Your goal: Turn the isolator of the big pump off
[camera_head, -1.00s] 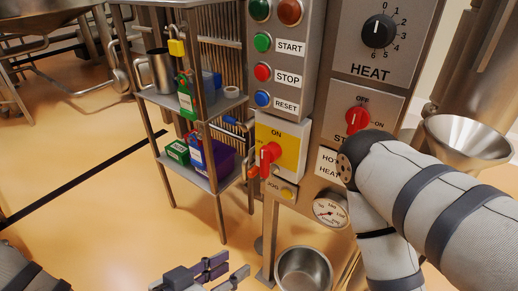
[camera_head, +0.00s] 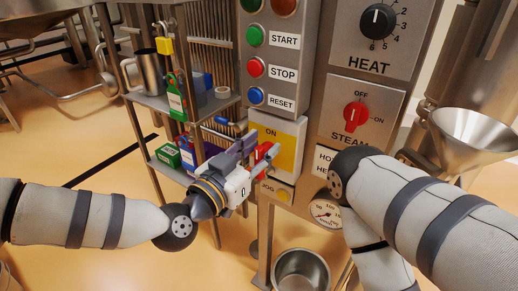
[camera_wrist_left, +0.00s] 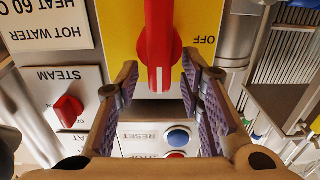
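The isolator is a yellow plate (camera_head: 289,147) with a red handle (camera_head: 264,152), on the steel panel below the reset button. In the left wrist view, which is upside down, the red handle (camera_wrist_left: 158,45) stands upright with its white mark toward the RESET side. That is the ON side in the head view. OFF is printed on the yellow plate (camera_wrist_left: 200,30). My left gripper (camera_head: 256,156) is at the handle and hides part of it. In the left wrist view its fingers (camera_wrist_left: 160,80) are open, one on each side of the handle. My right gripper is not in view.
Start (camera_head: 255,36), stop (camera_head: 255,67) and reset (camera_head: 256,96) buttons are above the isolator, and a yellow jog button (camera_head: 283,195) below. A red steam knob (camera_head: 356,115) is to the right. A shelf rack (camera_head: 146,98) stands left. A steel pot (camera_head: 301,270) is below.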

